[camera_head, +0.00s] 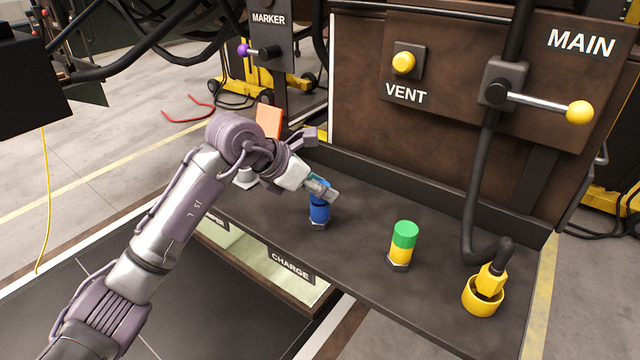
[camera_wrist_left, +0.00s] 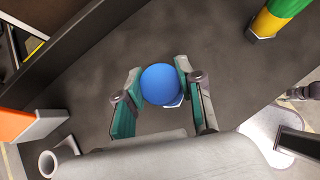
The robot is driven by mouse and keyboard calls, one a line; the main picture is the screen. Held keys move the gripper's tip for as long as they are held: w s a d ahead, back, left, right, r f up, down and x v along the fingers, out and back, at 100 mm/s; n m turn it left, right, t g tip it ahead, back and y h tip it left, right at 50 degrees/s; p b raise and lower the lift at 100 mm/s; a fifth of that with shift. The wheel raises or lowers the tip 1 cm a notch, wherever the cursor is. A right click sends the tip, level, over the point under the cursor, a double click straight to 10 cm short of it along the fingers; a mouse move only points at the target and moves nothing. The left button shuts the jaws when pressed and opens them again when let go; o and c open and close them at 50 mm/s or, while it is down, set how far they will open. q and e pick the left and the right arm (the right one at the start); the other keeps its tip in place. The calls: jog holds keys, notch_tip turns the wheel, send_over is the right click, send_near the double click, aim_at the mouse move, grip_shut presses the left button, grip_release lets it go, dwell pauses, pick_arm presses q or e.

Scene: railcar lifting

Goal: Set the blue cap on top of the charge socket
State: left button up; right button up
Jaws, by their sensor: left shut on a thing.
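My left gripper (camera_head: 322,193) is shut on the blue cap (camera_wrist_left: 160,84), which shows as a round blue top between the two fingers in the left wrist view. In the head view the fingers partly hide the cap. Right below them is a blue upright body (camera_head: 319,214) on a pale hexagonal foot, on the dark shelf behind the CHARGE label (camera_head: 290,264); this looks like the charge socket. The cap is directly above or on it; I cannot tell whether they touch. My right gripper is not in view.
A yellow post with a green top (camera_head: 403,240) stands to the right on the dark shelf (camera_head: 350,255). Farther right is a yellow plug in a yellow ring (camera_head: 483,298) with a hanging hose. An orange plate (camera_head: 268,121) stands behind my arm. A panel with VENT button and MAIN lever rises behind.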

pick_arm(q)
jog(key=shift+f, duration=0.2)
jog(key=shift+f+b, duration=0.4)
jog(key=shift+b, duration=0.15)
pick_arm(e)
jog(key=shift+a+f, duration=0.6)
pick_arm(q)
jog(key=o, duration=0.9)
jog(key=shift+r, duration=0.15)
jog(key=shift+c, duration=0.2)
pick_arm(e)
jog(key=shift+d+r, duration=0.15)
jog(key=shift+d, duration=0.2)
pick_arm(q)
jog(key=shift+r, duration=0.15)
jog(key=shift+r+p, duration=0.45)
jog(key=shift+p, duration=0.2)
jog(key=b+v, duration=0.2)
jog(key=v, duration=1)
jog(key=shift+b, duration=0.4)
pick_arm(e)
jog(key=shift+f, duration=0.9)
